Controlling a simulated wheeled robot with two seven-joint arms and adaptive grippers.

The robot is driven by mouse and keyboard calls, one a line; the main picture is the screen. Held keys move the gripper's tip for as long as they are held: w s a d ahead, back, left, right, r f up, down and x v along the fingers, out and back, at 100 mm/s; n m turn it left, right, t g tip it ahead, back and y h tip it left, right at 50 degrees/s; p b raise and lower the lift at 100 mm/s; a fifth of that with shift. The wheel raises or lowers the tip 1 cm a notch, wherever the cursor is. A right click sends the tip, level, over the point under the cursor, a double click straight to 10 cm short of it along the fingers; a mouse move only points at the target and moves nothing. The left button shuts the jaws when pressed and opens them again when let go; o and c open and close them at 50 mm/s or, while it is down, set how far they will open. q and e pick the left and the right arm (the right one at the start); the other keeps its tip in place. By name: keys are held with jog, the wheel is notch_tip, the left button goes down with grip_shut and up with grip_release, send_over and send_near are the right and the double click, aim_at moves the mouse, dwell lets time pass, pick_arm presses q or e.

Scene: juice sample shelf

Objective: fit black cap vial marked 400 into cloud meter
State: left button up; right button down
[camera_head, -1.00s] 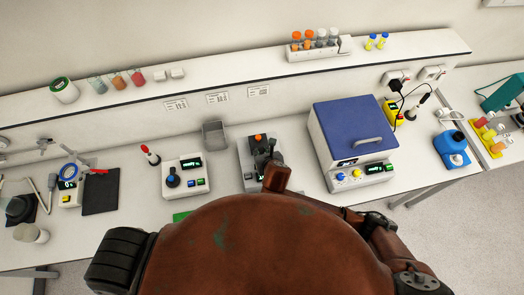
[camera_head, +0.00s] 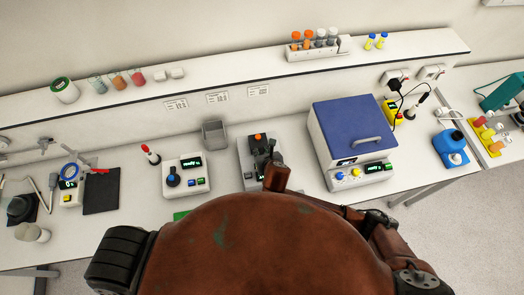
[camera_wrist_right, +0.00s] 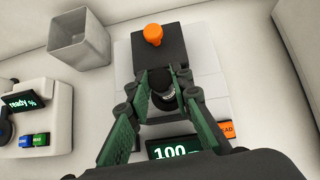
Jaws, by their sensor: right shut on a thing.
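My right gripper (camera_head: 268,153) is over a grey and black bench instrument with an orange knob (camera_head: 260,137), which looks like the cloud meter. In the right wrist view the fingers (camera_wrist_right: 166,88) are shut on the black cap vial (camera_wrist_right: 163,97), at the instrument's black top. The vial's body and its 400 mark are hidden; I cannot tell how deep it sits. The instrument's orange knob (camera_wrist_right: 153,33) is beyond the fingers, and its green display (camera_wrist_right: 172,151) starts with 100. My left gripper is not in view.
A "ready" meter (camera_head: 184,177) stands to the left and a blue-lidded box (camera_head: 350,140) to the right. A grey bin (camera_head: 215,134) is behind. A rack (camera_head: 318,48) with orange- and grey-capped vials stands on the shelf. Bare bench shows between the instruments.

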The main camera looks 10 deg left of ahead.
jog(key=shift+f+b, duration=0.4)
jog(key=shift+f, duration=0.6)
dwell(0.4)
jog(key=shift+p, duration=0.5)
jog(key=shift+f+b, duration=0.4)
jog(key=shift+f, duration=0.5)
jog(key=c, duration=1.6)
grip_release()
